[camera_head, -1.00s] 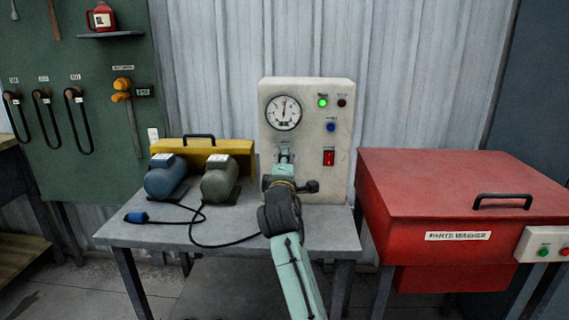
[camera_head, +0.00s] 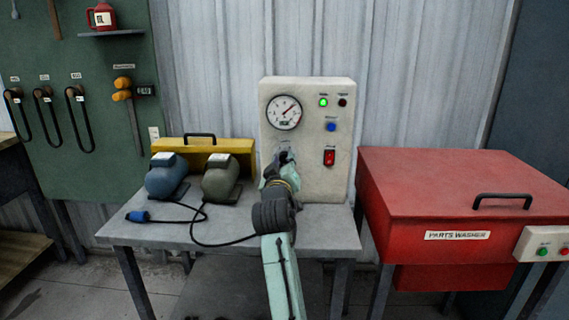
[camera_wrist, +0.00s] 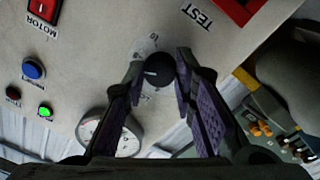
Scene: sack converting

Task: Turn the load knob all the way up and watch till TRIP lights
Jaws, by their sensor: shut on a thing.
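The load knob (camera_wrist: 158,72) is small and black with a pale mark, on the front of the cream test panel (camera_head: 335,185). My gripper (camera_wrist: 160,78) is shut on it, one finger on each side. The green lamp (camera_head: 323,102) is lit. The dark red lamp (camera_head: 343,102) beside it looks unlit; its label is too small to read.
A blue button (camera_head: 331,127) and a red motor switch (camera_head: 329,157) are right of the knob. Two motors, one blue (camera_head: 167,177) and one grey-green (camera_head: 221,180), stand left on the bench (camera_head: 150,232) with a cable. A red parts washer (camera_head: 455,185) stands at the right.

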